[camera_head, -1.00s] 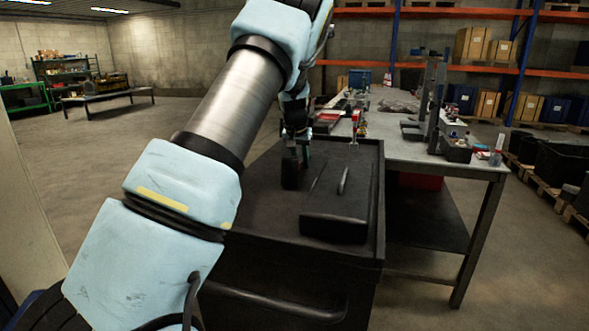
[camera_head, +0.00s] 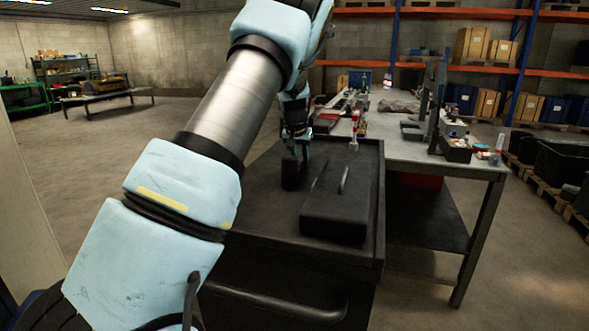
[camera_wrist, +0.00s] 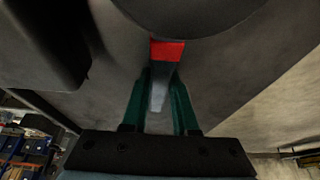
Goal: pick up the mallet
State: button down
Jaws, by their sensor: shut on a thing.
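The mallet shows in the wrist view as a large dark round head (camera_wrist: 190,14) with a handle (camera_wrist: 158,92) that has a red band near the head and is grey below it. My gripper (camera_wrist: 161,85) has two green fingers, one on each side of the handle, shut on it. In the head view the dark mallet head (camera_head: 291,174) stands at the left part of the black cart top, below my gripper (camera_head: 298,148). My fingers are small and partly dark there. I cannot tell whether the head touches the cart top.
A black case (camera_head: 335,212) with a handle lies on the cart (camera_head: 262,240), just right of the mallet; it also shows in the wrist view (camera_wrist: 40,45). A grey workbench (camera_head: 455,168) with tools stands behind to the right. Open floor lies to the left.

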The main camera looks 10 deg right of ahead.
jog(key=shift+r, duration=0.15)
notch_tip(320, 180, up, 10)
jog(key=shift+f+b, duration=0.1)
jog(key=shift+b, duration=1.15)
jog(key=c, duration=1.2)
grip_release()
grip_shut()
notch_tip(320, 180, up, 4)
jog(key=p, duration=0.4)
send_over(301, 160)
jog(key=shift+w, duration=0.25)
jog(key=shift+b, duration=0.3)
